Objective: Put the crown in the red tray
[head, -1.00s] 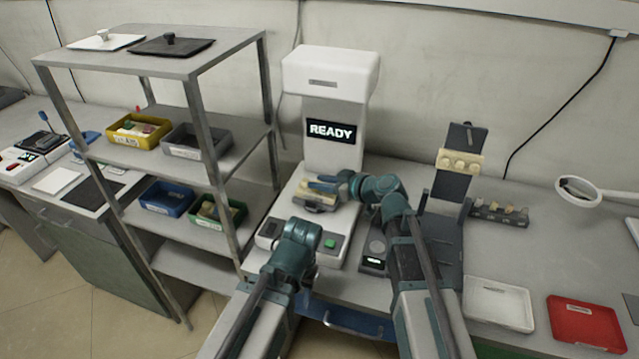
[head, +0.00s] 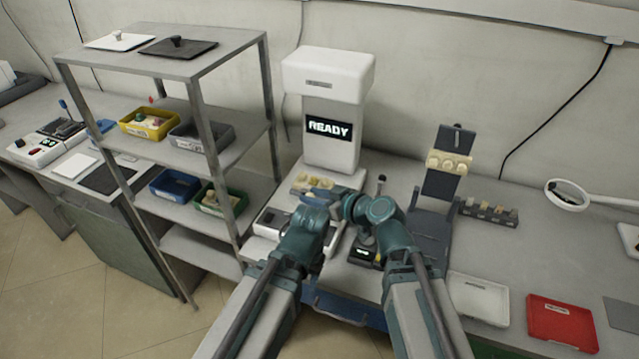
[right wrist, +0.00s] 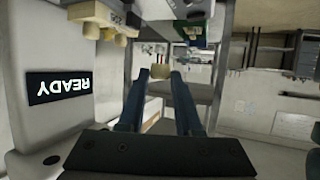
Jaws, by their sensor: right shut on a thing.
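The red tray (head: 563,324) lies at the right end of the bench and looks empty. My right gripper (head: 322,194) points left in front of the white machine, low over its bed. In the right wrist view its two blue fingers (right wrist: 160,76) are closed on a small cream piece, which looks like the crown (right wrist: 160,72). In the head view I cannot make out the held piece apart from the cream pieces near it. My left arm ends close beside the right gripper; its fingers are hidden, so its opening does not show.
The white machine (head: 331,110) reads READY. Cream pieces (head: 312,184) sit on its bed. A white tray (head: 477,299) lies left of the red one. A dark stand (head: 447,175) and a small rack (head: 488,212) stand behind. The shelf rack (head: 196,98) holds coloured bins at left.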

